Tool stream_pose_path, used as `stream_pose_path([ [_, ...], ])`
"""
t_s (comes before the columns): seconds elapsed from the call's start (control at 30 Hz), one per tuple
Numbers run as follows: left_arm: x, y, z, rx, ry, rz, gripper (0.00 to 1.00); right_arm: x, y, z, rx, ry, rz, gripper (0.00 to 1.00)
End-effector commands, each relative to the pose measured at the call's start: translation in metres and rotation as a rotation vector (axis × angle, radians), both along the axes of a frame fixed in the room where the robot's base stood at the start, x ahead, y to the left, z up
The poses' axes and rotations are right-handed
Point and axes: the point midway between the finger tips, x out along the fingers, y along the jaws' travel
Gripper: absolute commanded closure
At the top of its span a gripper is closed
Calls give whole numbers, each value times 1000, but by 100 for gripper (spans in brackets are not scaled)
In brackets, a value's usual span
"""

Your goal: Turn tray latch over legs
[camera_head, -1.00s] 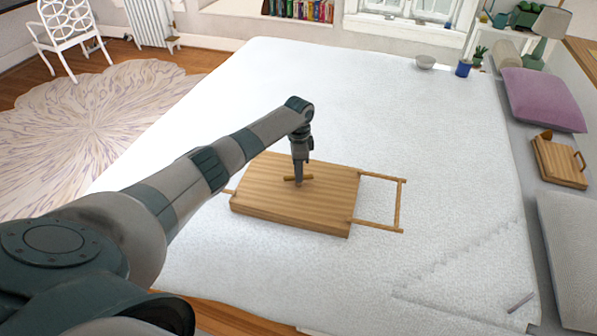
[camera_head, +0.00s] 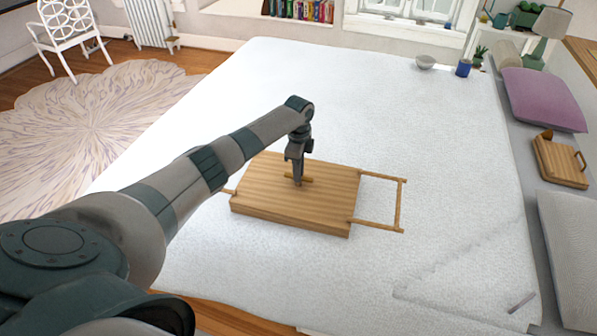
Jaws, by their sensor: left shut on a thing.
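The wooden tray (camera_head: 270,209) lies upside down on the white bed, its flat underside up. A U-shaped leg frame (camera_head: 399,205) sticks out flat from its right end. A bit of another leg shows at its left end (camera_head: 229,191), mostly hidden by my arm. A small wooden latch bar (camera_head: 307,179) sits near the middle of the tray. My left gripper (camera_head: 298,184) points down and is shut on the latch; its fingertips partly hide the bar. My right gripper is not in view.
The white bed (camera_head: 400,110) is wide and clear around the tray. A bowl (camera_head: 425,62) and blue cup (camera_head: 463,68) stand at its far edge.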

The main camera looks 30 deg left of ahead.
Motion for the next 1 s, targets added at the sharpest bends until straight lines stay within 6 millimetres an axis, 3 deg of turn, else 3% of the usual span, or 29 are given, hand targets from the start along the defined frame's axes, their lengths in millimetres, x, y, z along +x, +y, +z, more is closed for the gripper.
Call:
stream_pose_path([
  [0.1, 1, 0, 1, 1, -2, -2, 100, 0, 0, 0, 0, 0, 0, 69],
  [0.13, 1, 0, 1, 1, -2, -1, 79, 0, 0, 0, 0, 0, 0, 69],
  [0.2, 1, 0, 1, 0, -1, -1, 67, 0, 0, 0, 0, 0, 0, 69],
  [0.67, 1, 0, 6, 0, -2, 0, 67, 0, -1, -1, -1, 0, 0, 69],
  [0.87, 1, 0, 26, 1, -3, 0, 67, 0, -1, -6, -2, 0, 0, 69],
  [1.0, 2, 1, 50, 1, -6, 0, 67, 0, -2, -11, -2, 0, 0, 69],
])
